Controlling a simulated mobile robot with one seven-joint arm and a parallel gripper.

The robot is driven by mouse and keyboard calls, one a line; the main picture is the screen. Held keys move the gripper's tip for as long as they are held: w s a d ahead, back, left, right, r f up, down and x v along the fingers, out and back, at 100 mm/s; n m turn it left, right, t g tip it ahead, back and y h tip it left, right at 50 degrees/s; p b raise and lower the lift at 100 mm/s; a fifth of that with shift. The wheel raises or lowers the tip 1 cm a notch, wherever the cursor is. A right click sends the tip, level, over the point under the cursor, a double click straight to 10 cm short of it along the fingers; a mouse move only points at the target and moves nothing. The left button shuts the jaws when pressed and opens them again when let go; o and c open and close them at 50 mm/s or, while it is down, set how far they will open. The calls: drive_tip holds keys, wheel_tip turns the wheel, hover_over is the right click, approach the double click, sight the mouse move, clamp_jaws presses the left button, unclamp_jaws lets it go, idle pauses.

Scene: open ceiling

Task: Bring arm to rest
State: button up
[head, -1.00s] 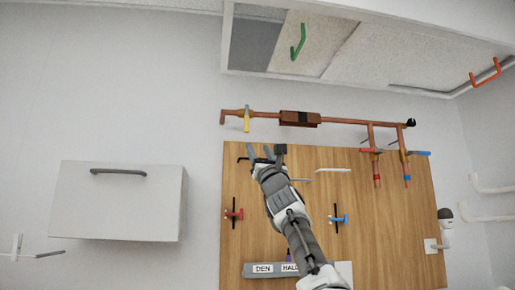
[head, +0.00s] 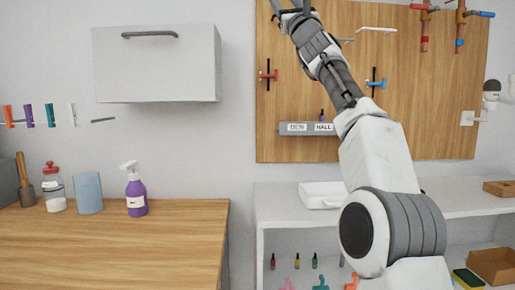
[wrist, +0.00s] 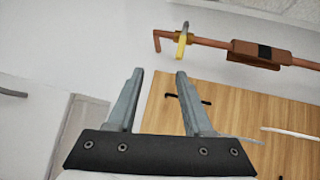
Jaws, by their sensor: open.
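My arm is raised in front of the wooden wall board (head: 440,90) in the head view. My gripper (head: 292,4) is at the top edge of that view, its fingertips partly cut off. In the wrist view my gripper (wrist: 158,75) is open, with nothing between its two fingers. Beyond the fingers are the upper left corner of the board (wrist: 230,100) and a copper pipe (wrist: 210,42) with a yellow-handled valve (wrist: 182,42). The gripper appears apart from the pipe and board.
A white wall cabinet (head: 157,70) hangs left of the board. A wooden counter (head: 110,250) holds a purple spray bottle (head: 137,195), a blue cylinder (head: 88,192) and a jar (head: 53,190). A white shelf (head: 450,198) stands below the board. The wall between cabinet and board is clear.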

drive_tip(key=s+a+f+n+g+y, duration=0.4)
drive_tip(key=s+a+f+n+g, duration=0.15)
drive_tip(key=a+n, duration=0.6)
drive_tip(key=s+f+n+g+h, duration=0.2)
drive_tip(key=s+f+n+g, duration=0.45)
drive_tip(key=f, duration=0.65)
drive_tip(key=s+d+f+n+g+h, duration=0.2)
drive_tip(key=s+d+f+n+h, duration=0.3)
drive_tip(key=s+f, duration=0.65)
drive_tip(key=s+d+f+n+g+h, duration=0.25)
drive_tip(key=s+d+f, duration=0.5)
drive_tip(key=f, duration=0.75)
drive_tip(key=s+d+f+n+g+h, duration=0.3)
drive_tip(key=s+d+f+n, duration=0.15)
drive_tip(key=s+f, duration=0.75)
wheel_tip(320, 180, up, 26)
drive_tip(key=w+p, duration=0.1)
drive_tip(key=p, duration=2.7)
drive_tip(key=shift+d+r+p, duration=0.15)
drive_tip(key=shift+d+p, duration=0.15)
drive_tip(key=shift+d, duration=0.15)
drive_tip(key=shift+d, duration=0.15)
